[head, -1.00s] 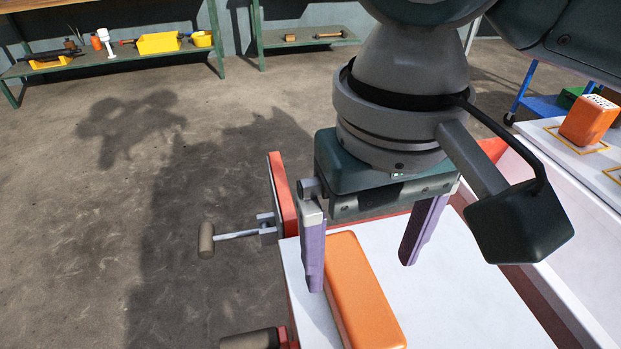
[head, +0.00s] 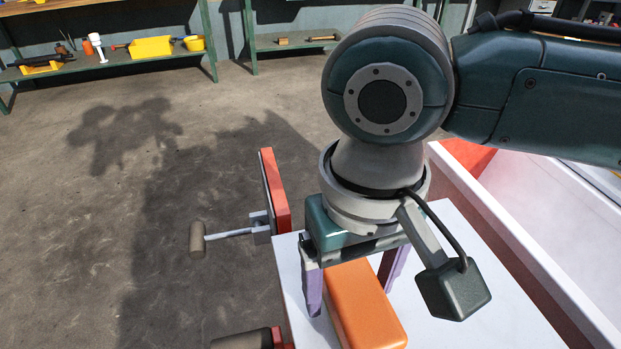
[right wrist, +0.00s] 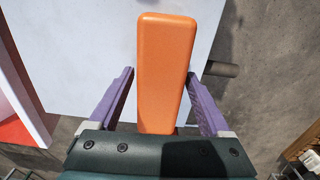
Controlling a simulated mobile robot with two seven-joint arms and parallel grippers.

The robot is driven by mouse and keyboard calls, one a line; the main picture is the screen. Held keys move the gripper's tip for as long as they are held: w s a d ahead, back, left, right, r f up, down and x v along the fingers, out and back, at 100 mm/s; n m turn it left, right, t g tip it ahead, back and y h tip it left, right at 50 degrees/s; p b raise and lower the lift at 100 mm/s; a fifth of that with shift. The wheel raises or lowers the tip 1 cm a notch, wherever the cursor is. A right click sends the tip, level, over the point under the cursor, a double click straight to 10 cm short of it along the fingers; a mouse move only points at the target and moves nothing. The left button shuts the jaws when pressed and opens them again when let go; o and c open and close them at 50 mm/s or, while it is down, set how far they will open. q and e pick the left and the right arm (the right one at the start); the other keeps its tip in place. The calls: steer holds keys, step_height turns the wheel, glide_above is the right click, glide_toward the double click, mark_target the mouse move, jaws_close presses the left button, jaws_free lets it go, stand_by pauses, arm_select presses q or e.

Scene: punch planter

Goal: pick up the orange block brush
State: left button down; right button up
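The orange block brush (head: 372,318) is a long orange block with rounded edges, lying on a white tabletop (head: 470,310). My right gripper (head: 350,299) is low over its far end, with one purple finger on each side. In the right wrist view the block (right wrist: 166,50) runs between the open fingers (right wrist: 161,74), with a visible gap to each finger. The block's underside is hidden. My left gripper is not in view.
A red plate (head: 276,192) and a handle with a brown grip (head: 197,239) stick out at the table's left edge. A pale raised wall (head: 520,245) runs along the right. Shelves with a yellow bin (head: 151,47) stand far back.

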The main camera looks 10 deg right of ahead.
mark_target(353, 279)
jaws_close()
stand_by(0.4)
step_height(353, 279, up, 20)
steer(key=p, duration=0.5)
steer(key=shift+p, duration=0.35)
